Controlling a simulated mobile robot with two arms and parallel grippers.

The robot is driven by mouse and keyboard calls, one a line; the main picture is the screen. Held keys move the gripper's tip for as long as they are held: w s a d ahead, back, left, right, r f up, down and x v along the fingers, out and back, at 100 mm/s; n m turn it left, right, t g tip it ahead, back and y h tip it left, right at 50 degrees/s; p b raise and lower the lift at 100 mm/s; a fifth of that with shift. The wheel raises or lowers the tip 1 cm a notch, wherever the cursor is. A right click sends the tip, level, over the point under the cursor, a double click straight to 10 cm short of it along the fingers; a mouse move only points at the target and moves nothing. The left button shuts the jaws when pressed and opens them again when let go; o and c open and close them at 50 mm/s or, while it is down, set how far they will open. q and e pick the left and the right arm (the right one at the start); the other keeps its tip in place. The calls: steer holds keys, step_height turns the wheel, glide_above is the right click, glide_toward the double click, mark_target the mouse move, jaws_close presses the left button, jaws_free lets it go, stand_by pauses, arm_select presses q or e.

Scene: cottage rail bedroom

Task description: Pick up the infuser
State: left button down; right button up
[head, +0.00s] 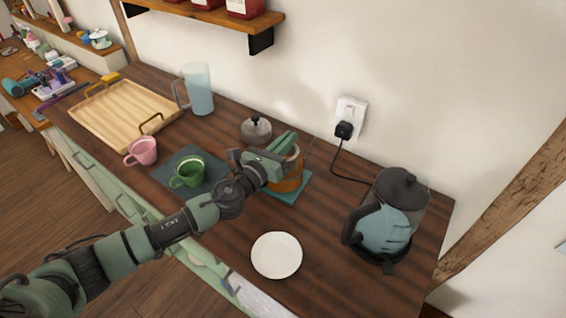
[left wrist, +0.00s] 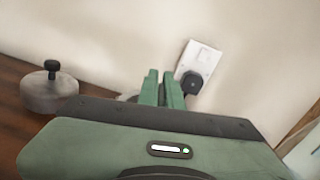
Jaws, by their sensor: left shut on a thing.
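My left gripper (head: 286,142) is over the glass teapot with amber tea (head: 288,184), which stands on a teal mat (head: 297,192) near the wall. Its fingers, close together in the left wrist view (left wrist: 163,88), are shut on the infuser. The infuser itself is hidden behind the fingers and gripper body, so I cannot tell whether it is clear of the pot. A grey lid with a black knob (head: 256,131) lies on the counter beside the pot; it also shows in the left wrist view (left wrist: 50,92). My right gripper is not in view.
A kettle (head: 391,218) stands to the right, its cord running to a wall socket (head: 350,112). A white plate (head: 276,255) lies in front. A green cup (head: 187,172), pink cup (head: 142,151), wooden tray (head: 122,112) and pitcher (head: 198,88) are left. A shelf (head: 225,14) hangs above.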

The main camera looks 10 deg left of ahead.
arm_select(q)
steer(key=shift+s+d+f, duration=0.1)
steer(key=shift+s+f, duration=0.05)
steer(key=shift+f, duration=0.15)
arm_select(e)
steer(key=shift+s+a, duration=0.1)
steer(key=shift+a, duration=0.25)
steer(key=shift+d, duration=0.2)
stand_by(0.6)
arm_select(q)
steer(key=shift+r, duration=0.15)
step_height(320, 180, up, 10)
steer(key=p, duration=0.3)
step_height(320, 180, up, 4)
steer(key=p, duration=0.4)
steer(key=shift+r, duration=0.25)
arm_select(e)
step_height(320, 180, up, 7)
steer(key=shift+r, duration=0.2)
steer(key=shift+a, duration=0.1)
